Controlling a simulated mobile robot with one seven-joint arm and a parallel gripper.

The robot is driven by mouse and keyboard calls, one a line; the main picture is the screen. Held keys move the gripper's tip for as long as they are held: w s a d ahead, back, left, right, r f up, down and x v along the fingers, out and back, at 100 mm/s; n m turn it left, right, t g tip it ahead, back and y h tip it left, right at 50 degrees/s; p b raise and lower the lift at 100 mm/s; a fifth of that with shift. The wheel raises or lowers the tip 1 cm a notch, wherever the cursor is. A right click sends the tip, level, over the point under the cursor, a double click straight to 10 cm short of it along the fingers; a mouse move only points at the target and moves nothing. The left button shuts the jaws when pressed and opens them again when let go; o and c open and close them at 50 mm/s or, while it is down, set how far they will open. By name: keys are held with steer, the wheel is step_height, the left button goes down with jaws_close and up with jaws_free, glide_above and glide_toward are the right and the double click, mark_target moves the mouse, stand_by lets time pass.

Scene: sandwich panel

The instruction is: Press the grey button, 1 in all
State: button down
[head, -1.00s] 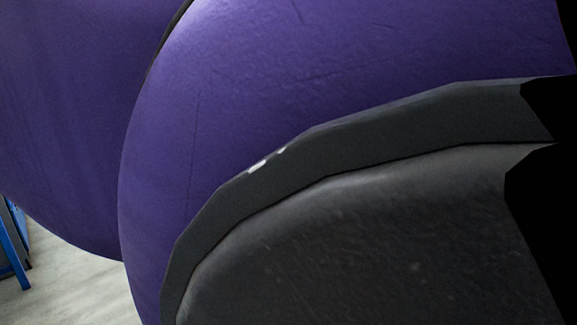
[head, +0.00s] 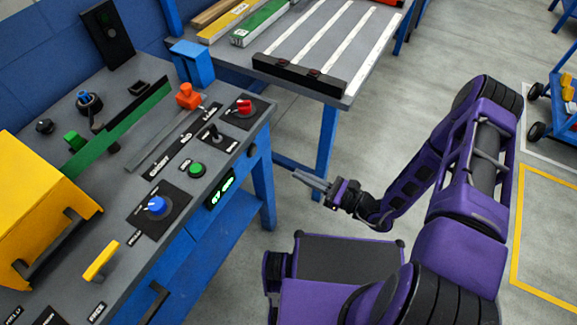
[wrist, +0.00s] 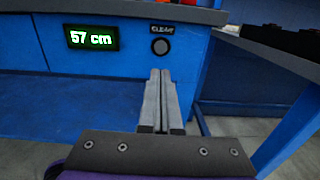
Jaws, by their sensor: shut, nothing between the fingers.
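The grey button (wrist: 160,46) is a small round dark-grey disc on the blue front face of the panel, under a label that reads CLEAR. In the head view the button (head: 251,150) is a small dark spot on the front edge, right of the green display. My gripper (wrist: 160,74) is shut and empty. In the wrist view its fingertips point at the front face, just below the button in the picture. In the head view my gripper (head: 300,177) is apart from the panel, over the floor to its right.
A green display (wrist: 92,37) reading 57 cm sits left of the button. On the panel top are a blue knob (head: 157,206), a green button (head: 197,169), a red knob (head: 244,107) and an orange-handled slider (head: 188,96). A second table (head: 330,60) stands behind.

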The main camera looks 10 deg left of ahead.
mark_target(255, 152)
steer(key=x, duration=1.2)
steer(key=shift+w+a, duration=0.15)
steer(key=shift+a, duration=0.15)
steer(key=shift+a, duration=0.1)
